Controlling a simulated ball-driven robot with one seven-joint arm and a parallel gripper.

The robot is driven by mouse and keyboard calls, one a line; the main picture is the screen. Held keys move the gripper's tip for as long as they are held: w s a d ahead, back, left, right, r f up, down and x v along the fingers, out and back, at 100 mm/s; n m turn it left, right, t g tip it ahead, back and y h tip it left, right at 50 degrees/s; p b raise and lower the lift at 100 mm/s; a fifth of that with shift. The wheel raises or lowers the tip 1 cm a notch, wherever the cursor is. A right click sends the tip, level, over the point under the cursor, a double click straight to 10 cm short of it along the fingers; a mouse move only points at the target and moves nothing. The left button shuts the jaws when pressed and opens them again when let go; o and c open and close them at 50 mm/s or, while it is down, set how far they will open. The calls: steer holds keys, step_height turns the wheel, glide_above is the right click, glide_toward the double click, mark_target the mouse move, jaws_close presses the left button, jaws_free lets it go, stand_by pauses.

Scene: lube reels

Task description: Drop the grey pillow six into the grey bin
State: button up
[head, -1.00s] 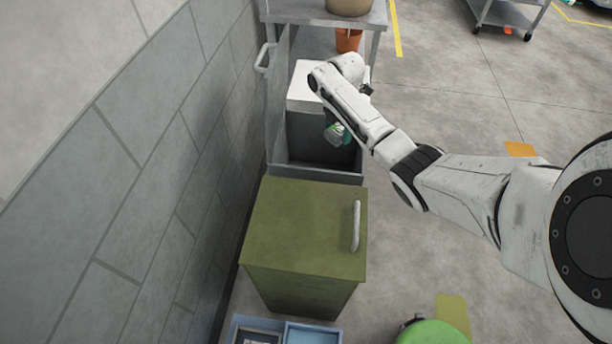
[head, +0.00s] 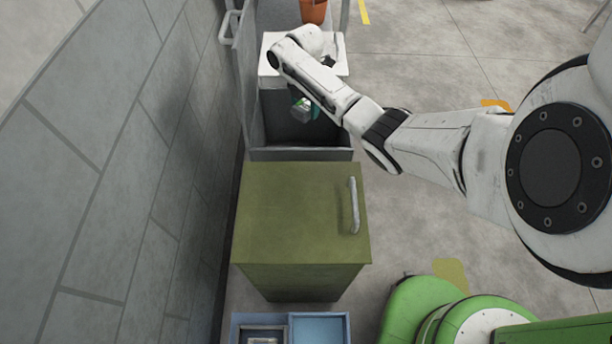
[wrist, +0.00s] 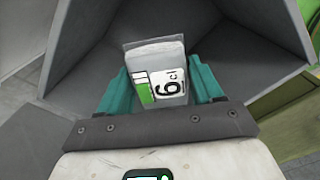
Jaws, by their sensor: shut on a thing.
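The grey pillow six (wrist: 160,75) is a pale grey pack with a white and green label marked with a 6. My gripper (wrist: 162,88) is shut on it, with a teal finger on each side. In the head view the pack (head: 300,112) shows small, hanging at my gripper (head: 308,108) above the opening of the grey bin (head: 300,154). The bin's dark inside lies below the pack, and its grey inner wall (wrist: 95,45) also shows in the wrist view. My wrist hides part of my gripper in the head view.
A green cabinet (head: 295,205) with a pale handle stands in front of the bin. A grey wall (head: 130,150) runs along the left. A blue box (head: 322,328) is at the bottom, and an orange pot (head: 313,11) is at the back. Open floor lies to the right.

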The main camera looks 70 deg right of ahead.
steer(key=shift+f, duration=0.25)
steer(key=o, duration=1.1)
step_height(320, 180, up, 11)
steer(key=shift+f, duration=0.1)
stand_by(0.3)
